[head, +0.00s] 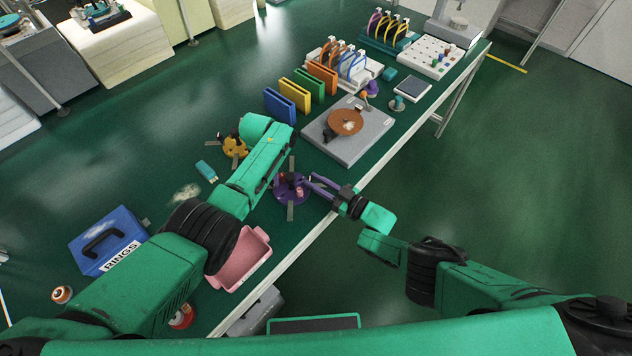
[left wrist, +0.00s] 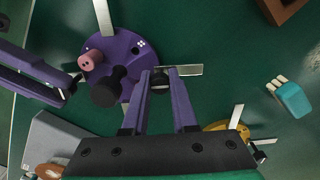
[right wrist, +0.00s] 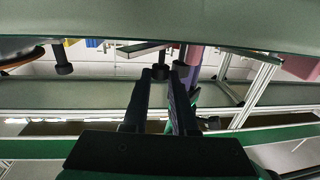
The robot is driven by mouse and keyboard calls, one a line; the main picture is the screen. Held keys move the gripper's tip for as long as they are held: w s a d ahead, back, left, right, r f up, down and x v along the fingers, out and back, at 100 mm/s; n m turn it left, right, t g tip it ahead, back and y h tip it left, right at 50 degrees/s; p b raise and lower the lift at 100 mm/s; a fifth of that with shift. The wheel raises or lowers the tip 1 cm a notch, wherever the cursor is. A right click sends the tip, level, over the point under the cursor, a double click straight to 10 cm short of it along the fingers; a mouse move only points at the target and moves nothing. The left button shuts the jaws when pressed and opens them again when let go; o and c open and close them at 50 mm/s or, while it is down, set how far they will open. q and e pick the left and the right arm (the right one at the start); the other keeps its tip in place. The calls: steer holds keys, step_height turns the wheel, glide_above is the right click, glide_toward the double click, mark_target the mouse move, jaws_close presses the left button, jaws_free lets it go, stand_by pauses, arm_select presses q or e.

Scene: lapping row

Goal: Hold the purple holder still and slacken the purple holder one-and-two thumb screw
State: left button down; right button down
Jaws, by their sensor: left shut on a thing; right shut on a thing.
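The purple holder (head: 291,190) lies on the green table near its front edge. In the left wrist view the purple holder (left wrist: 118,58) carries a pink cylinder (left wrist: 90,60), a black post (left wrist: 105,92) and flat metal strips. My left gripper (left wrist: 162,80) is shut on a dark round knob at the holder's rim, beside one strip. My right gripper (head: 311,182) reaches in from the front edge and is shut at the opposite side of the rim. In the right wrist view my right gripper (right wrist: 170,70) pinches a small dark part, largely hidden between its tips.
A yellow holder (head: 235,147), teal object (head: 207,170) and pink tray (head: 243,258) lie around the left arm. A grey plate with a brown disc (head: 345,122) stands beyond. A blue RINGS box (head: 108,240) is at the left.

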steer(key=shift+d, duration=0.1)
steer(key=c, duration=0.7)
jaws_free()
